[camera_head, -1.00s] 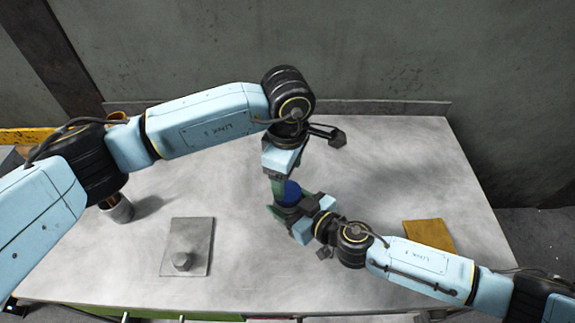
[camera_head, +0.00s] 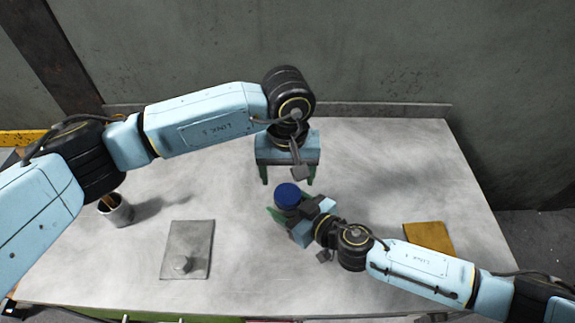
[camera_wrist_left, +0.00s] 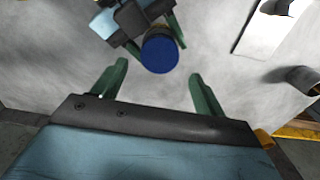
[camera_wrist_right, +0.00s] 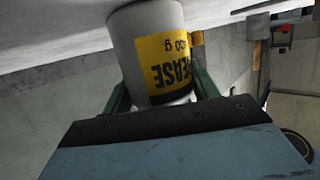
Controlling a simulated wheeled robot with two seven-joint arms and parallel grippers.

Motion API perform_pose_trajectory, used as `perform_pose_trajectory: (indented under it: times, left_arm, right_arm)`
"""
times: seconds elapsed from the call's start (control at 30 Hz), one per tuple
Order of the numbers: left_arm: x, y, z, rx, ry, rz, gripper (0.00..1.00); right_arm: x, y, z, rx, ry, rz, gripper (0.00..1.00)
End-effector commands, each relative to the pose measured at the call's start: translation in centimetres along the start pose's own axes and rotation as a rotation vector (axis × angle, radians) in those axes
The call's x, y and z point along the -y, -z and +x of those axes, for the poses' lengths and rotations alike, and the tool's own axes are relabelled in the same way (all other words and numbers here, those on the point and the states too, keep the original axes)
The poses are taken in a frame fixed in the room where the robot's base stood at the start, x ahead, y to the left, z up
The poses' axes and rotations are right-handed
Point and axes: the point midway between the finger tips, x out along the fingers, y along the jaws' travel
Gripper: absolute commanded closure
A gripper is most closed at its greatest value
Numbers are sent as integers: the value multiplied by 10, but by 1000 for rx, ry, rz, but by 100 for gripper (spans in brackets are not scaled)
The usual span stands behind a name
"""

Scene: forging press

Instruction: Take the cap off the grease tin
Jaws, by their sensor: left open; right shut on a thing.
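The grease tin stands on the table near the middle, its blue cap (camera_head: 287,195) on top. In the right wrist view the tin's pale body and yellow label (camera_wrist_right: 165,62) show upside down, and the cap is out of sight. My right gripper (camera_head: 279,213) is shut on the tin's body from the right. My left gripper (camera_head: 287,180) is open and empty, its green fingers pointing down, apart from the cap on its far side. In the left wrist view the round cap (camera_wrist_left: 160,53) shows ahead of the two spread fingers.
A grey plate with a knob (camera_head: 196,240) lies at the front left. A metal cup (camera_head: 119,214) holding something stands at the left under my left arm. An ochre pad (camera_head: 428,236) lies at the right. A wall rises behind the table (camera_head: 400,160).

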Motion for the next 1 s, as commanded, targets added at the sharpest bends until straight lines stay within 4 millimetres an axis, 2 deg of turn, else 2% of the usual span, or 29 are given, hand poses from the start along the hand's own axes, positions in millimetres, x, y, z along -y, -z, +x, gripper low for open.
perform_pose_trajectory:
  times: [0.1,0.3,0.5,0.73,1.0]
  left_arm:
    - [0,-1,22,5,1,-2,28]
    - [0,0,48,3,1,-4,28]
    - [0,0,57,0,0,-2,28]
    - [0,0,57,0,0,-2,28]
    - [0,0,57,0,0,-3,63]
  right_arm:
    - [0,0,0,0,-1,0,100]
    - [0,0,0,0,-1,0,100]
    - [0,0,0,0,-1,0,100]
    - [0,0,0,0,-1,0,100]
    - [0,0,0,0,-1,0,100]
